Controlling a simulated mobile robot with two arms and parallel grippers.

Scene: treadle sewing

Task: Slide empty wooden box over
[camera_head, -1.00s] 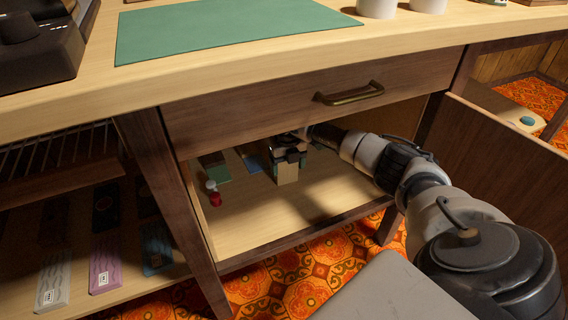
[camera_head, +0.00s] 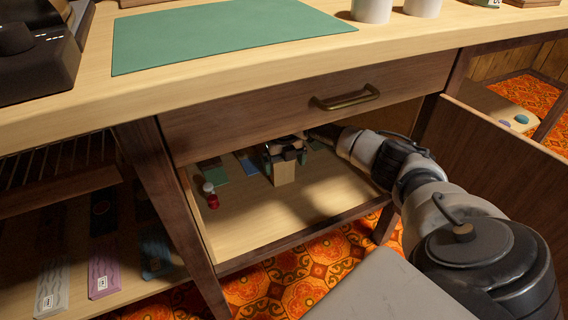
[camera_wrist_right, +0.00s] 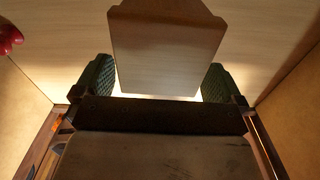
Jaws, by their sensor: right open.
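The small wooden box (camera_head: 284,173) stands on the pale floor of the compartment under the drawer. In the right wrist view the box (camera_wrist_right: 165,52) shows as a pale wooden block between the two green-padded fingers. My right gripper (camera_head: 285,157) reaches into the compartment from the right, at the box. Its jaws (camera_wrist_right: 157,82) are open, with a finger on each side and a visible gap beside the box. Whether the box is empty cannot be told. My left gripper is not in view.
Red and white spools (camera_head: 211,196) stand at the compartment's left. A green flat item (camera_head: 214,171) and a blue one (camera_head: 248,162) lie behind. The drawer (camera_head: 310,108) is above. A wooden panel (camera_head: 500,150) stands at right.

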